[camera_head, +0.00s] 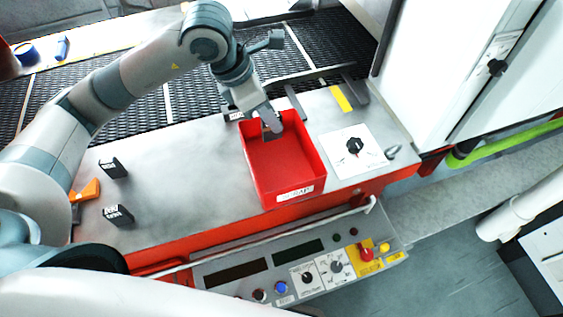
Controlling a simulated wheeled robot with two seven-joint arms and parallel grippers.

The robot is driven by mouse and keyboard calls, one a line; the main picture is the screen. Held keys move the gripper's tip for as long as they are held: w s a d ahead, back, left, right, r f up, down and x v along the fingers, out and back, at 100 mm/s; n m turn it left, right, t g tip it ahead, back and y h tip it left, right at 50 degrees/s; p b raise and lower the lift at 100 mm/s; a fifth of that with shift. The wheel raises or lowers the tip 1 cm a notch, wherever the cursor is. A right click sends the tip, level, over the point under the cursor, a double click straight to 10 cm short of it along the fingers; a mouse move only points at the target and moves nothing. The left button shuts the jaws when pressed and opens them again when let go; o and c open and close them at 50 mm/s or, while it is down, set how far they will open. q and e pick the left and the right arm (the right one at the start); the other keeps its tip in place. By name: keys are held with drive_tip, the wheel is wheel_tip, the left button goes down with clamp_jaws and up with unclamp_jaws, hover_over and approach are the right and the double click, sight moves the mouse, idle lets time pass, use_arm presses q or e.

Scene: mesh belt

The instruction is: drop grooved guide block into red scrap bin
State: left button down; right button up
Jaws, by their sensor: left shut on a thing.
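The red scrap bin (306,157) is an open rectangular box with a white label on its front. It stands on the grey worktop, right of the middle of the head view. My left gripper (268,122) reaches in from the upper left and points down over the bin's far left part. It is shut on a small dark grey piece, the grooved guide block (272,132), which is partly hidden by the fingers. I cannot tell whether the block touches the bin. My right gripper is not in view.
Two black blocks with white markings, one farther back (113,168) and one nearer (118,216), and an orange item (88,190) lie on the left worktop. A white dial plate (354,150) is right of the bin. The mesh belt (180,100) runs behind; a control panel (300,265) is in front.

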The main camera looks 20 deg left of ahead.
use_arm(q)
drive_tip(key=shift+f, duration=0.7)
drive_tip(key=c, duration=1.7)
unclamp_jaws()
drive_tip(key=shift+o, duration=0.2)
drive_tip(key=b+v, duration=0.5)
drive_tip(key=v, duration=1.2)
drive_tip(key=shift+s+a+r, duration=0.1)
drive_tip(key=shift+a+r, duration=0.05)
drive_tip(key=shift+s, duration=0.1)
